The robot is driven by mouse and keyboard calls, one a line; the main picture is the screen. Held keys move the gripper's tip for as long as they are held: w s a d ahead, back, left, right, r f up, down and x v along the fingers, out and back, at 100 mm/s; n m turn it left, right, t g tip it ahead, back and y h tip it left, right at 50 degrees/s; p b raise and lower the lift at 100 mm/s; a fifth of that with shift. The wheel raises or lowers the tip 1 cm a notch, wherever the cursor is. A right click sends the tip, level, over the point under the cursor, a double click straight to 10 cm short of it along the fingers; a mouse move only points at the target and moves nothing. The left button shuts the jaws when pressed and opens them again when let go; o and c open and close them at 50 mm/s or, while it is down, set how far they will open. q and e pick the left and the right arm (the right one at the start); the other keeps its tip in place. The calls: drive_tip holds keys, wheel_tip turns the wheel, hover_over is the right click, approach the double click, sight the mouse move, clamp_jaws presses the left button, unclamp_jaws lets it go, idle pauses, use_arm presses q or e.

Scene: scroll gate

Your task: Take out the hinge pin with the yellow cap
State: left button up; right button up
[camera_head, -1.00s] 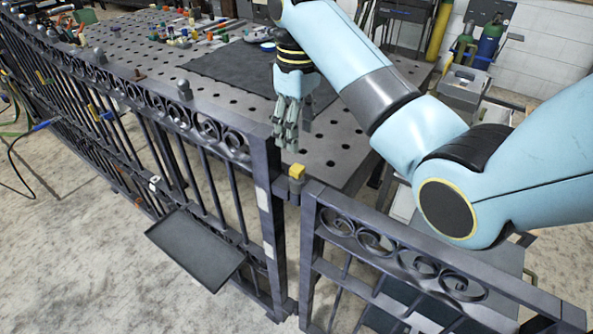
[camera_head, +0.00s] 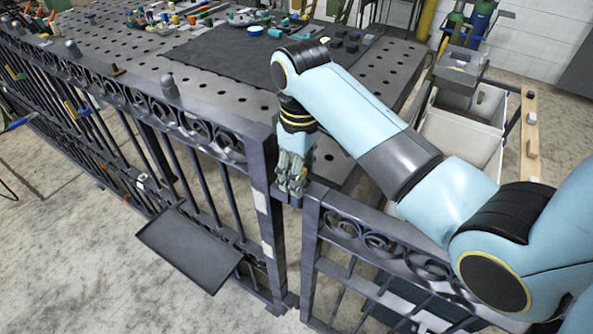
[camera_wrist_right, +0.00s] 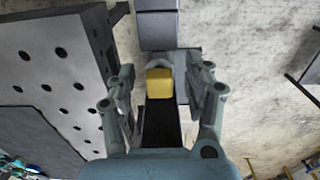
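The hinge pin's yellow cap (camera_wrist_right: 159,83) shows between the fingers in the right wrist view. In the head view the cap is hidden behind my right gripper (camera_head: 291,188). That gripper points down at the top of the hinge, between the fence post (camera_head: 262,185) and the swinging gate (camera_head: 375,240). In the right wrist view the fingers of my right gripper (camera_wrist_right: 164,88) are apart, one on each side of the cap, with a gap visible on both sides. The pin's shaft is not visible. My left gripper is not in view.
A dark, empty tray (camera_head: 190,250) hangs on the fence low left of the hinge. A perforated steel table (camera_head: 225,92) with a dark mat and several small items stands behind the fence. Concrete floor lies in front.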

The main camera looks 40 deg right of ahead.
drive_tip(key=c, duration=0.4)
drive_tip(key=shift+w, duration=0.1)
drive_tip(key=shift+c, duration=1.4)
clamp_jaws()
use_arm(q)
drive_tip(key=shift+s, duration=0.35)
